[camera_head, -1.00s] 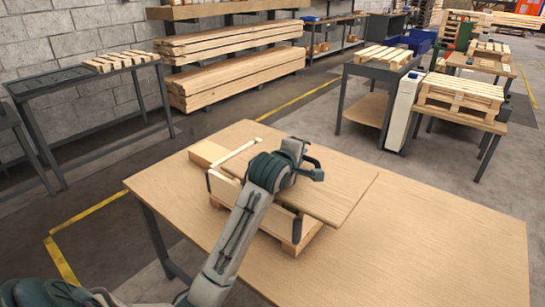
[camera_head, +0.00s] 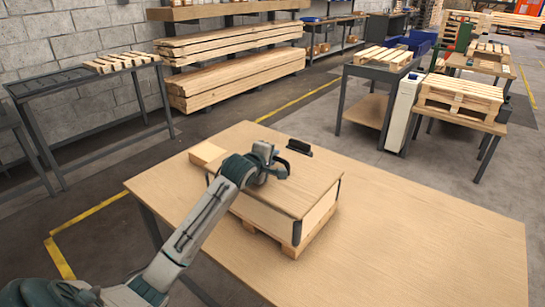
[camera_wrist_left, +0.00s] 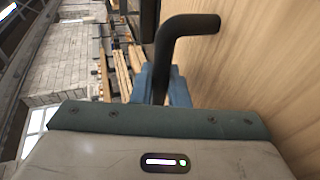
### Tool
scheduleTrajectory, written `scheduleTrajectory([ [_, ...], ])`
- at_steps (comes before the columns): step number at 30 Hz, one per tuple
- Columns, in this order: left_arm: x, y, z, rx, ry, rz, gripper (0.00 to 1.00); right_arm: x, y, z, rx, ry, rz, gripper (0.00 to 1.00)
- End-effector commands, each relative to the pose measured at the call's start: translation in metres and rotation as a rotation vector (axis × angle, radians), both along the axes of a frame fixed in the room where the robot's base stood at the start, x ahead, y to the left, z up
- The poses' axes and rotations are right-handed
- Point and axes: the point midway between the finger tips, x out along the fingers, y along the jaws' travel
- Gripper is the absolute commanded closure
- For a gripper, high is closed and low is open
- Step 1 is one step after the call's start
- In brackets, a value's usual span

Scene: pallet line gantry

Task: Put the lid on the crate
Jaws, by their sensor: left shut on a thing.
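The crate (camera_head: 264,214) is light wood with dark corner pieces and stands on a small wooden base on the table. The flat wooden lid (camera_head: 306,186) lies over the crate's top, roughly lined up with its walls. I cannot tell whether it sits fully flush. My left gripper (camera_head: 281,172) is over the lid. In the left wrist view its blue fingers are shut on the lid's black bent handle (camera_wrist_left: 183,32), with the lid's wood grain to the right. The gripper and arm hide the lid's left part. My right gripper is not in view.
The table (camera_head: 430,230) is clear to the right and front. A dark piece (camera_head: 299,147) shows at the lid's far edge. Racks and pallet stands are well beyond the table.

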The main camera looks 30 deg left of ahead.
Motion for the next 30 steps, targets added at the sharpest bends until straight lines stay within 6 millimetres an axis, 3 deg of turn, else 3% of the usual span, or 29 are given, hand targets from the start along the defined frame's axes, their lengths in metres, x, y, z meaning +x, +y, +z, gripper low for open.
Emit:
scheduleTrajectory([
  [13, 0.0004, 0.0000, -0.0039, 0.003, -0.005, 0.000, 1.00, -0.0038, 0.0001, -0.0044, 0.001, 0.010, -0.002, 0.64],
  [14, 0.0004, 0.0002, -0.0051, 0.002, -0.003, 0.000, 0.82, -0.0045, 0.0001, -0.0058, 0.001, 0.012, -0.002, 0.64],
  [17, 0.0003, 0.0001, -0.0050, 0.002, -0.003, 0.000, 0.64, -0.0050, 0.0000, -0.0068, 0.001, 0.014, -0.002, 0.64],
  [30, -0.0062, 0.0000, 0.0034, 0.004, -0.002, -0.001, 0.64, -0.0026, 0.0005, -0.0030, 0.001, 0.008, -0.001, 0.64],
])
